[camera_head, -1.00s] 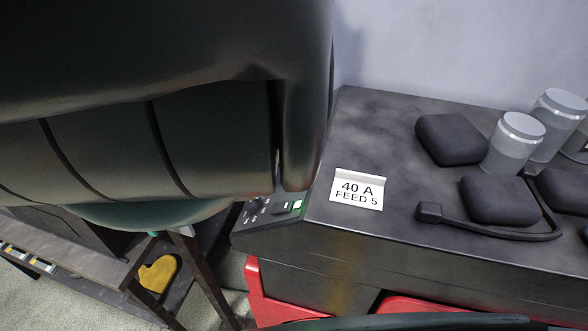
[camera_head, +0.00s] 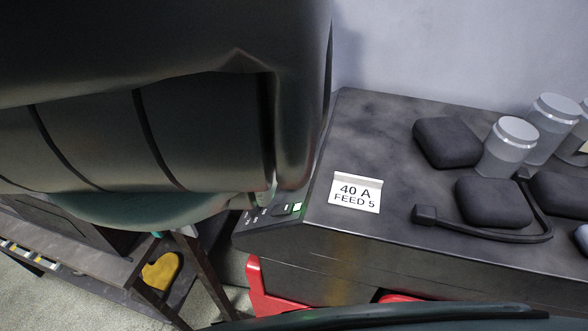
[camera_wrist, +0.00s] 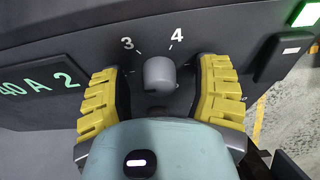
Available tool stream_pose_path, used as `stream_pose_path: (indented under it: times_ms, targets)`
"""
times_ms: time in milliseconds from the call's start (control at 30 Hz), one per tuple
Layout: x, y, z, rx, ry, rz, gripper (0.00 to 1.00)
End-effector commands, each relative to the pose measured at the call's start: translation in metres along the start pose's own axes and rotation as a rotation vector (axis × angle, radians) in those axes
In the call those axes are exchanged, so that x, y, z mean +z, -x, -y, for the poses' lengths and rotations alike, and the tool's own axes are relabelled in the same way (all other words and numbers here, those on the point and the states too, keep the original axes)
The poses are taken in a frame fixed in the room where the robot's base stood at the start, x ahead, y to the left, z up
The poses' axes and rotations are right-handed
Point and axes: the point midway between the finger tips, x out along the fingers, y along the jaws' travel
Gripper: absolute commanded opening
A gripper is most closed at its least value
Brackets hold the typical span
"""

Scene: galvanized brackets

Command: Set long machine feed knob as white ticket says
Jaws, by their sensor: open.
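The white ticket (camera_head: 355,192) lies on top of the long dark machine (camera_head: 330,238) and reads "40 A FEED 5". In the wrist view, a grey round feed knob (camera_wrist: 159,74) sits on the machine's dark panel, with the printed numbers 3 and 4 beyond it. Other dial numbers are mostly hidden. My gripper (camera_wrist: 160,92) is open, with one yellow finger on each side of the knob. Dark gaps show between knob and fingers. A display (camera_wrist: 40,84) on the panel shows "40 A 2" in green. The knob's pointer is not clear.
A black switch (camera_wrist: 282,58) and a lit green lamp (camera_wrist: 306,14) are right of the knob. Dark pads (camera_head: 447,142), grey canisters (camera_head: 510,146) and a black strap (camera_head: 490,232) lie on the machine top. A low shelf with a yellow glove (camera_head: 161,271) is at left.

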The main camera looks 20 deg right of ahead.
Motion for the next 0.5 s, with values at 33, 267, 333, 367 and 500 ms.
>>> stream_pose_path:
  times_ms: [33, 267, 333, 367, 500]
  targets:
    - [0.0, 0.0, -0.0001, 0.0, 0.0, 0.0, 0.63]
    - [-0.0001, 0.0003, -0.0004, 0.001, -0.001, -0.001, 0.56]
    - [-0.0001, 0.0003, -0.0004, 0.001, -0.001, -0.001, 0.49]
    - [-0.0001, 0.0003, -0.0004, 0.001, -0.001, -0.001, 0.46]
    - [-0.0002, 0.0004, -0.0004, 0.001, -0.001, -0.001, 0.32]
